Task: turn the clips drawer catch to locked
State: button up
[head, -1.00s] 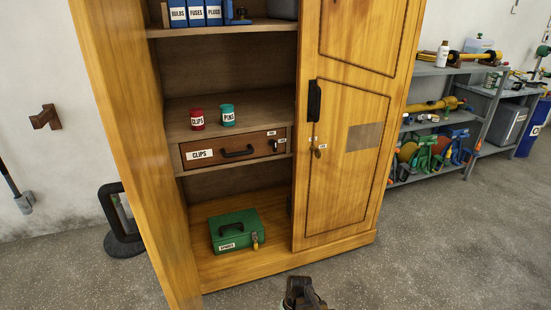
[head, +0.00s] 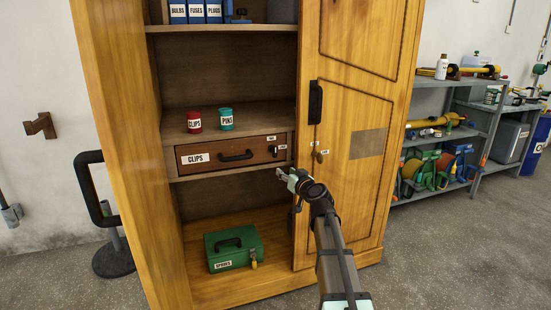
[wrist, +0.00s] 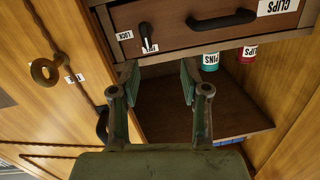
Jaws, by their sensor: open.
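The clips drawer (head: 205,169) is a brown wooden drawer with a black handle and a CLIPS label, closed in the cabinet. Its catch (head: 273,149) is a small dark lever on the right of the drawer front, and it also shows in the wrist view (wrist: 148,38). In the wrist view, a LOCK label (wrist: 125,35) is left of the catch, and the lever points toward the picture's bottom, not at that label. My gripper (head: 283,174) is open and empty, just below the drawer's right end. The wrist view shows its fingers (wrist: 158,80) apart, short of the catch.
A red CLIPS tin (head: 194,122) and a teal PINS tin (head: 226,119) stand on the shelf above the drawer. A green box (head: 233,248) sits on the cabinet floor. The closed right door (head: 350,200), with its black handle and key, is close beside my gripper.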

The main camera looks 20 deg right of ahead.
jog(key=d, duration=0.1)
jog(key=t+h, duration=0.1)
send_near(276, 151)
jog(key=shift+n, duration=0.4)
jog(key=w, duration=0.6)
jog(key=w+a, duration=0.1)
jog(key=w, duration=0.3)
jog(key=shift+w, duration=0.1)
grip_shut()
